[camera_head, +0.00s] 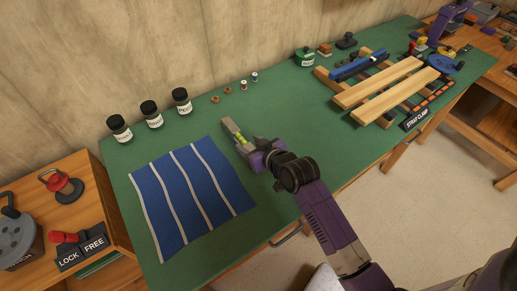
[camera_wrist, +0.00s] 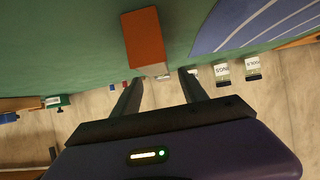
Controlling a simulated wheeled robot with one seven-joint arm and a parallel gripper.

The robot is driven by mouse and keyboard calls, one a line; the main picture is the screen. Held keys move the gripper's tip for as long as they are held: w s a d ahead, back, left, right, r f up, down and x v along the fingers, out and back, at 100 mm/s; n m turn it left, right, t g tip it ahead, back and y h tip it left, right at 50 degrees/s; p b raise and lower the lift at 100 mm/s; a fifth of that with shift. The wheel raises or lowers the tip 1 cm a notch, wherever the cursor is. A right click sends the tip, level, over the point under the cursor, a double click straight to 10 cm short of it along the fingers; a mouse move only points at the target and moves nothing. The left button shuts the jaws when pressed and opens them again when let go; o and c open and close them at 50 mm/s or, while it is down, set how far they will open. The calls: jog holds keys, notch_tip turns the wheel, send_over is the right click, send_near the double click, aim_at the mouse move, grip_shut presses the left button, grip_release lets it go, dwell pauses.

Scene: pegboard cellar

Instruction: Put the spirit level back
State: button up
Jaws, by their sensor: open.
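A short pale bar with yellow-green spots (camera_head: 231,127), by its look the spirit level, is at the fingers of my gripper (camera_head: 247,147), above the green table just right of the blue striped mat. In the wrist view, my gripper (camera_wrist: 162,76) is open, its two fingers apart. A red-brown block (camera_wrist: 145,38) shows just past the fingertips. I cannot tell whether it is part of the same bar. Nothing is seen clamped between the fingers. A blue bar (camera_head: 358,66) lies on a wooden rack at the back right.
The striped mat (camera_head: 190,200) lies front left. Several dark jars (camera_head: 151,114) stand along the wall, with small spools (camera_head: 244,85) to their right. The clamp rack with pale boards (camera_head: 378,82) fills the right. Green tabletop (camera_head: 290,110) between is clear.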

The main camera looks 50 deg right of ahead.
jog(key=v, duration=0.6)
jog(key=shift+s+r, duration=0.1)
